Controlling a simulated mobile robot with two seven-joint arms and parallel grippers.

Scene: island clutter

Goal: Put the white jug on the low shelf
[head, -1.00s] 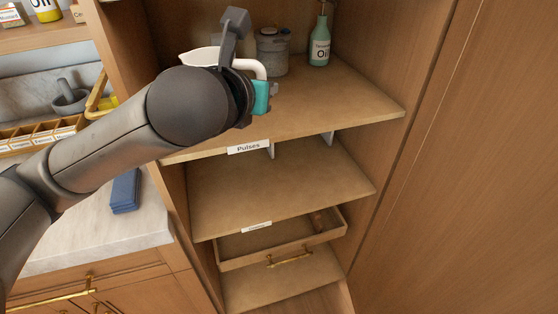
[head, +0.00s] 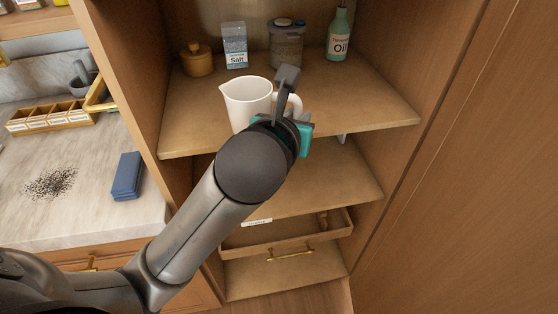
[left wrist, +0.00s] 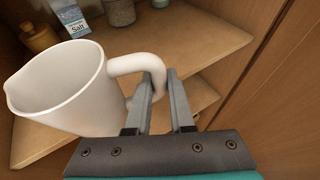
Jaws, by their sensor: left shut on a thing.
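The white jug (head: 247,101) is upright, with its handle to the right, in front of the upper shelf's front edge in the head view. It fills the left of the left wrist view (left wrist: 62,90). My left gripper (head: 287,108) is shut on the jug's handle; its fingers show in the left wrist view (left wrist: 160,100). The low shelf (head: 330,180) is below the upper shelf (head: 370,105), and its visible part is bare. My arm hides its left part. My right gripper is not in view.
On the upper shelf stand a wooden pot (head: 197,62), a salt packet (head: 235,45), a glass jar (head: 286,45) and an oil bottle (head: 338,35). A drawer (head: 290,235) is below the low shelf.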

